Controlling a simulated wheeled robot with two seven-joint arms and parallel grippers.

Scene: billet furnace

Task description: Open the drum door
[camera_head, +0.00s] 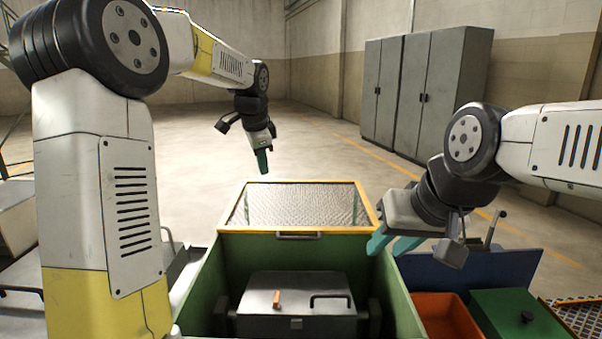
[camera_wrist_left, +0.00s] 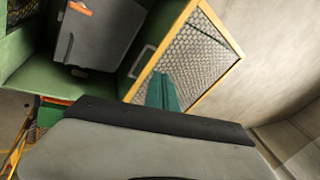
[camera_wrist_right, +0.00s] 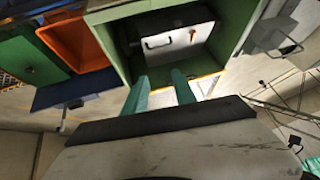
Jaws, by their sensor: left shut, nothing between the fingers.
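The drum (camera_head: 296,290) is a grey box inside an open-topped green housing (camera_head: 232,261). Its top face, apparently the drum door, lies flat and looks closed. It carries a black handle (camera_head: 331,298) and an orange latch (camera_head: 277,299); both also show in the right wrist view, the handle (camera_wrist_right: 158,43) and the latch (camera_wrist_right: 192,35). My left gripper (camera_head: 263,161) is shut and empty, beyond the housing and above the mesh guard. My right gripper (camera_head: 393,243) is open and empty above the housing's right edge, apart from the drum.
A yellow-framed mesh guard (camera_head: 290,204) with a grey handle (camera_head: 298,236) stands tilted up at the housing's far edge. An orange bin (camera_head: 449,311) and a green lidded box (camera_head: 517,318) sit at right. Grey cabinets (camera_head: 418,90) stand behind. The floor beyond is clear.

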